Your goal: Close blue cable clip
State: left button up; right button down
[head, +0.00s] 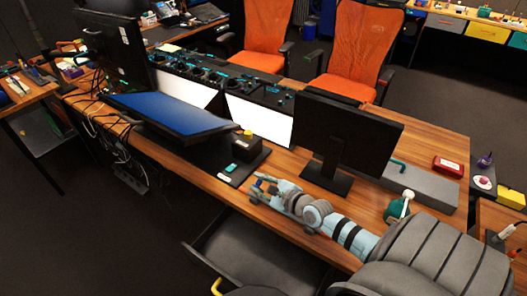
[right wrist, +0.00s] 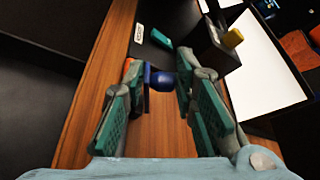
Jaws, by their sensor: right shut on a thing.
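The blue cable clip (right wrist: 162,82) shows in the right wrist view between my right gripper's fingers, as a thin upright plate with a rounded darker part beside it. My right gripper (right wrist: 158,84) is shut on the clip, near the table's front edge. In the head view my right gripper (head: 262,186) lies low over the wooden desk, left of the dark monitor's stand. The clip is small and partly covered there. I cannot tell whether its halves meet. My left gripper is not in view.
A black box with a yellow button (head: 247,133) stands just beyond, with a small teal piece (head: 231,168) on the black mat. A dark monitor (head: 346,132) stands to the right, a blue-screened panel (head: 172,113) to the left. A chair (head: 262,255) is below the desk edge.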

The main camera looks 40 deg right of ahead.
jog(key=shift+s+a+f+n+t+h, duration=0.15)
jog(key=shift+a+n+t+h, duration=0.2)
jog(key=shift+a+n, duration=0.2)
jog(key=shift+a+f+n, duration=0.15)
jog(key=shift+f+n, duration=0.05)
jog(key=shift+n, duration=0.25)
jog(key=shift+s+a+f+n+t+h, duration=0.15)
jog(key=shift+a+f+n+t+h, duration=0.25)
jog(key=shift+n, duration=0.2)
jog(key=shift+s+a+f+n+t+h+b, duration=0.15)
jog(key=shift+a+f+n+t+h+b, duration=0.35)
jog(key=shift+n+b, duration=0.55)
jog(key=shift+s+a+f+n+t+b, duration=0.1)
jog(key=shift+a+f+n+t+b, duration=0.15)
jog(key=shift+n+b, duration=0.45)
jog(key=shift+s+a+f+n+t+b, duration=0.1)
jog(key=shift+f+n+b, duration=0.3)
jog(key=shift+b, duration=0.35)
jog(key=shift+f, duration=0.25)
jog(key=c, duration=1.4)
grip_release()
jog(key=shift+r, duration=0.35)
